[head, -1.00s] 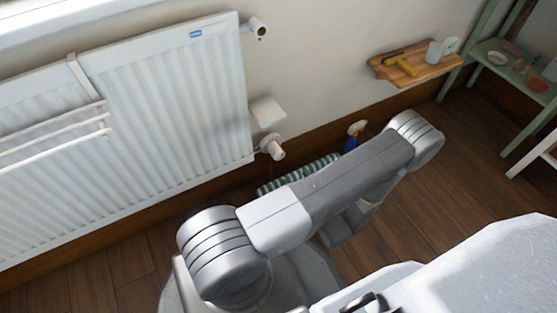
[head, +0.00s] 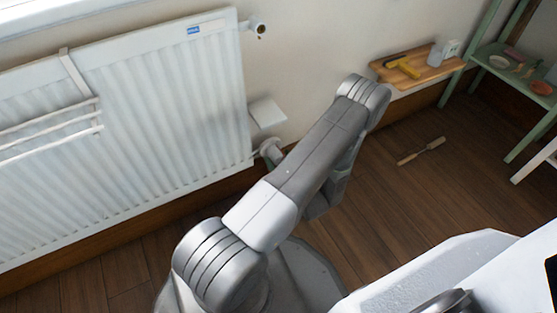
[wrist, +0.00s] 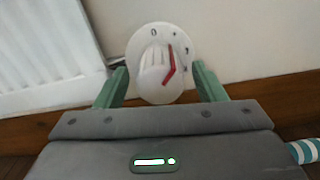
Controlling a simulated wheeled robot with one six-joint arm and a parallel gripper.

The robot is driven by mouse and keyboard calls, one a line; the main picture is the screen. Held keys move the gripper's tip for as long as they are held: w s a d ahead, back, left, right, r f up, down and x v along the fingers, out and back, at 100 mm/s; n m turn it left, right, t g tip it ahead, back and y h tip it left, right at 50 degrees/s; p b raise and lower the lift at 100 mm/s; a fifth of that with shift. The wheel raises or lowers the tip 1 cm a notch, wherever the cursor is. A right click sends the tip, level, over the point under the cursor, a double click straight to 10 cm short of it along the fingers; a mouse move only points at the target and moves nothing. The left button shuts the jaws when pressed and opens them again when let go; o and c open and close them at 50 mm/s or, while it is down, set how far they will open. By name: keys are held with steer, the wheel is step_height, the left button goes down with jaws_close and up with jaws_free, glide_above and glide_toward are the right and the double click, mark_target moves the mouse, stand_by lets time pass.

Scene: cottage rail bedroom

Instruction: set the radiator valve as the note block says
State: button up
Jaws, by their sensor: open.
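The radiator valve (wrist: 155,75) is a white knob in front of a round white dial in the wrist view. The dial shows a 0 at the upper left, a small star-like mark to its right, and a further mark at the right too small to read. A red line on the knob runs up toward the star-like mark. My gripper (wrist: 160,68) is open, with one green finger on each side of the knob; contact is not clear. In the head view the valve (head: 269,149) is partly behind my arm, which hides the gripper. No note text is legible.
The white radiator (head: 170,110) fills the left, with a towel rail (head: 50,125). A small white ledge (head: 267,112) sits just above the valve. A wooden shelf (head: 430,72) holds a yellow tool and small white items. A wooden-handled tool (head: 422,151) lies on the floor.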

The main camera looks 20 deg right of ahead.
steer(key=shift+w, duration=0.4)
steer(key=c, duration=1)
